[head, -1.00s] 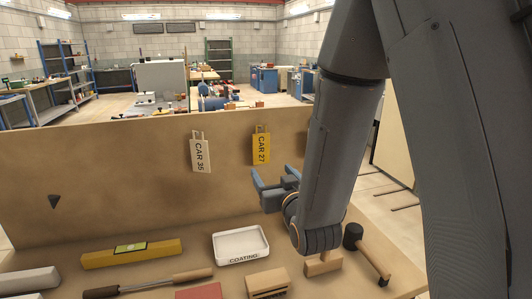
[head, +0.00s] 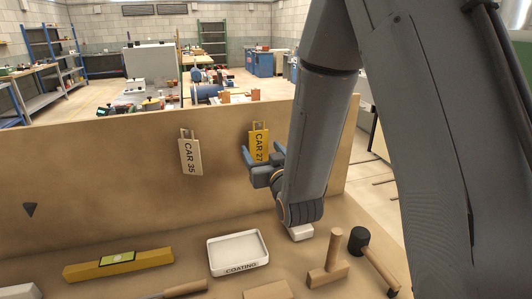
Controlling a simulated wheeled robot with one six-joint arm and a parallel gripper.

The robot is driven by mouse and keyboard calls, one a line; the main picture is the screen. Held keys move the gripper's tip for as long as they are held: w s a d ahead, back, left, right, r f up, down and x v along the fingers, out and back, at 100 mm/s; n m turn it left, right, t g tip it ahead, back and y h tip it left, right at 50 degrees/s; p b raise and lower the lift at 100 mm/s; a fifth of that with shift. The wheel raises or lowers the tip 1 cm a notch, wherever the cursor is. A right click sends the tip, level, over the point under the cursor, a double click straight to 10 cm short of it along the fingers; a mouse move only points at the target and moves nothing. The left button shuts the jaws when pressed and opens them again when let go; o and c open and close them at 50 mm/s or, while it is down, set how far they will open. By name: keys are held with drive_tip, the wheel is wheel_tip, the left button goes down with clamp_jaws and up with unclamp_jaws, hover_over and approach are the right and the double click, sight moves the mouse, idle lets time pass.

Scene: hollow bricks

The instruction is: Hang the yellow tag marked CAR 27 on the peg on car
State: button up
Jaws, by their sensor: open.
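The yellow tag marked CAR 27 (head: 259,138) hangs on the upright board. Its lower part is partly hidden behind my gripper (head: 254,162). My gripper has blue fingers, is open, and is at the tag's lower end; I cannot tell whether a finger touches it. A cream tag marked CAR 35 (head: 190,155) hangs on the same board to the left. A dark pointed piece (head: 30,209) sits on the board at the far left. I see no peg marked as the one on the car.
The brown board (head: 110,170) stands along the bench's back. On the bench are a white tray marked COATING (head: 238,268), a yellow level (head: 118,264), a wooden block with a handle (head: 328,268), a black-headed mallet (head: 372,255) and a white block (head: 300,232).

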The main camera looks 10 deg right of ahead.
sight(259, 143)
drive_tip(key=shift+p+x, duration=0.55)
drive_tip(key=shift+x, duration=1.45)
drive_tip(key=c, duration=1.1)
drive_tip(key=shift+c, duration=0.2)
drive_tip(key=shift+r, duration=0.45)
drive_tip(key=shift+s, duration=0.15)
drive_tip(key=p+v, duration=0.1)
drive_tip(key=v, duration=0.6)
drive_tip(key=shift+r, duration=0.4)
drive_tip(key=shift+s, duration=0.2)
